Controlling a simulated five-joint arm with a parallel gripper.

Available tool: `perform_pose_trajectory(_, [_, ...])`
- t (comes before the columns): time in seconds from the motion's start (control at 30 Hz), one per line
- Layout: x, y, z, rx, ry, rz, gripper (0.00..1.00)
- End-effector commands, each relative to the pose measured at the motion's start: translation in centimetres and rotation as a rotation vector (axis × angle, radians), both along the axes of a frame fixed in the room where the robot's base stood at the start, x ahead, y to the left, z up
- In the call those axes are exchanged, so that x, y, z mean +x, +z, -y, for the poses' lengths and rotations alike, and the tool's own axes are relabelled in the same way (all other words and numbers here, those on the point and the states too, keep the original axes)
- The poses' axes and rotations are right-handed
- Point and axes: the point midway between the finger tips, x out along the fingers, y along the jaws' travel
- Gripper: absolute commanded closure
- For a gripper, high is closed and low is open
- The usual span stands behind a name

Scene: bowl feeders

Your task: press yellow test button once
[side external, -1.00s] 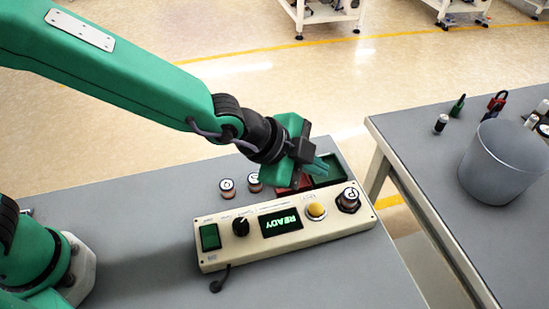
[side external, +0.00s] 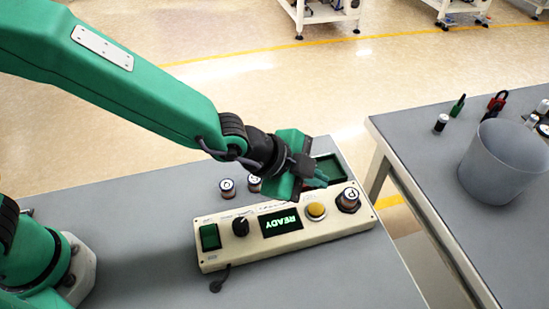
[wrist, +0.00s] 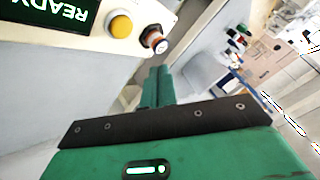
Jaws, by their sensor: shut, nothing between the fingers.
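The yellow test button (side external: 316,210) is a round dome on the cream control box (side external: 245,253), right of a green display (side external: 281,221) that reads READY. My gripper (side external: 321,181) is shut and empty, just behind and above the box, with its fingertips close to the button but apart from it. In the wrist view the yellow button (wrist: 121,24) is at the upper left, and my shut fingers (wrist: 157,78) point up the picture, to its lower right. Whether the fingers are over the box is hard to tell.
Small cylinders (side external: 227,188) and a green tray (side external: 329,169) lie behind. A grey bin (side external: 500,165) stands on the other table.

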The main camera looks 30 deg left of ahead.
Motion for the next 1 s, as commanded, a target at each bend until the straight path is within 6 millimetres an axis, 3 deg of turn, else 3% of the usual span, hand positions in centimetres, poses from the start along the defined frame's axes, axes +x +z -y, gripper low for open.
perform_pose_trajectory(0.5, [0.0,-5.1,0.0,0.001,0.0,-0.001,1.0])
perform_pose_trajectory(1.0, [0.0,-6.0,0.0,0.0,0.0,0.0,1.0])
